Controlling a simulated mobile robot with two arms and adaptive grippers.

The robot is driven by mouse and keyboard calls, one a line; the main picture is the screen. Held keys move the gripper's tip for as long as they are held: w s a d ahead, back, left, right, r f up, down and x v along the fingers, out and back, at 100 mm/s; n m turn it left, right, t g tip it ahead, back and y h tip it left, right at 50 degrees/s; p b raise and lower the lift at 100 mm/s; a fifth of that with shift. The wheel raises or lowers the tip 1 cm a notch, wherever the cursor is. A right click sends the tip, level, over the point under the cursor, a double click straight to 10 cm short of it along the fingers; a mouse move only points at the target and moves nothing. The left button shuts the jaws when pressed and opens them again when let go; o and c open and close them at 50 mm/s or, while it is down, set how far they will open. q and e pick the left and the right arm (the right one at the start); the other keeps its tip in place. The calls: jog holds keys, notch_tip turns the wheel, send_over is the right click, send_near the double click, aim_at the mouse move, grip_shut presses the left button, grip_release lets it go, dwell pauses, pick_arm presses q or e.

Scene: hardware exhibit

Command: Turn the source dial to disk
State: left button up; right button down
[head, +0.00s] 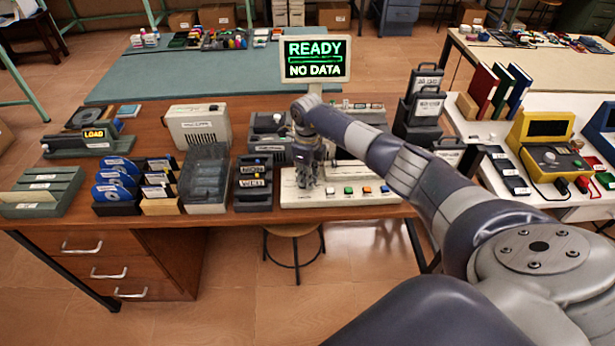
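A cream control panel (335,202) lies near the front edge of the brown desk, with a row of coloured buttons to the right of my gripper. My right gripper (307,188) points down over the left part of this panel, at or just above its surface. The arm and gripper cover that part, and I cannot make out the source dial; it may be hidden there. The fingers are too small and dark to tell open from shut. A screen (315,58) behind reads READY and NO DATA. My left gripper is not in view.
Black labelled boxes (253,184) stand just left of the panel, with a clear grey case (205,178) and blue discs in holders (117,180) further left. A LOAD unit (93,138) sits behind them. Black cases (425,105) stand right of the panel.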

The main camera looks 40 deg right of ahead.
jog(key=shift+m, duration=0.3)
jog(key=m, duration=0.3)
jog(key=shift+a+m, duration=0.2)
jog(key=shift+m, duration=0.1)
jog(key=m, duration=0.3)
jog(key=shift+a+m, duration=0.2)
jog(key=shift+m, duration=0.2)
jog(key=m, duration=0.3)
jog(key=shift+a+r+m, duration=0.1)
jog(key=shift+a+m, duration=0.1)
jog(key=shift+m, duration=0.1)
jog(key=shift+w+a+m+p, duration=0.1)
jog(key=shift+m+p, duration=0.05)
jog(key=shift+m, duration=0.85)
jog(key=shift+w+a+m+p, duration=0.1)
jog(key=shift+m+p, duration=0.05)
jog(key=shift+m, duration=0.85)
jog(key=c, duration=1.6)
grip_release()
notch_tip(320, 180, up, 12)
